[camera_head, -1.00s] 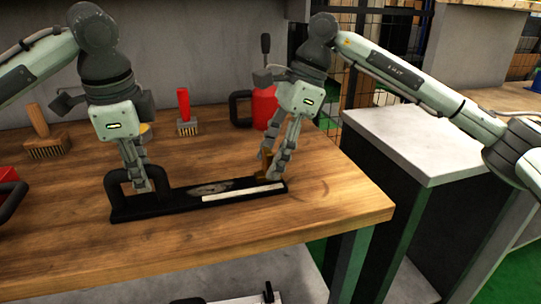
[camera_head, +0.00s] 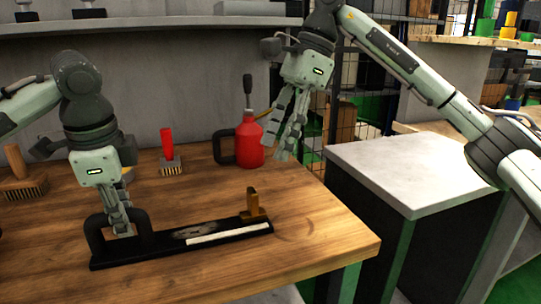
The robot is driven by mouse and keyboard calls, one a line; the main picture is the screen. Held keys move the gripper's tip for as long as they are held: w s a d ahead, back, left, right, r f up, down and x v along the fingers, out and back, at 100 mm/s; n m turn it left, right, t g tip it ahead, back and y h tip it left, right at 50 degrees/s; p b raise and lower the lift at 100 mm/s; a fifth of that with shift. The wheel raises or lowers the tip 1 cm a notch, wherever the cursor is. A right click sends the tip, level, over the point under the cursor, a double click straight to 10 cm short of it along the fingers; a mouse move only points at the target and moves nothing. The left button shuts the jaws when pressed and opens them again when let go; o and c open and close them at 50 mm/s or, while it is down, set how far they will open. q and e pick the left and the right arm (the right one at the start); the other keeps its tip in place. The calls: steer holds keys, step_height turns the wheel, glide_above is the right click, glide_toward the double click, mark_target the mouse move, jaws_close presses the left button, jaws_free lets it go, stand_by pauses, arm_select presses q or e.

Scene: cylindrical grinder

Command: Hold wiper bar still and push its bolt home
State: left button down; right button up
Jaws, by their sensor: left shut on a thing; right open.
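The wiper bar (camera_head: 182,243) is a long black bar with a white strip, lying on the wooden table. A black loop handle (camera_head: 96,232) stands at its left end. A brass-coloured bolt (camera_head: 254,203) stands upright at its right end; how deep it sits I cannot tell. My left gripper (camera_head: 122,231) is shut on the handle, its fingertips partly hidden inside the loop. My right gripper (camera_head: 286,150) is open and empty, raised above and to the right of the bolt, apart from it.
A red oil can (camera_head: 249,146) with a black handle stands behind the bar. A red-handled brush (camera_head: 170,165) and a wooden-handled brush (camera_head: 24,186) stand at the back left. The table's right front (camera_head: 325,240) is clear. A grey-topped cabinet (camera_head: 420,170) stands to the right.

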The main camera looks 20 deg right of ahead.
stand_by(0.3)
arm_select(q)
steer(key=c, duration=1.3)
jaws_free()
steer(key=shift+r, duration=0.15)
steer(key=r, duration=0.4)
steer(key=s+r, duration=0.1)
steer(key=r, duration=0.2)
steer(key=s+r, duration=0.1)
steer(key=r, duration=0.3)
steer(key=shift+s+r, duration=0.2)
steer(key=shift+r, duration=0.1)
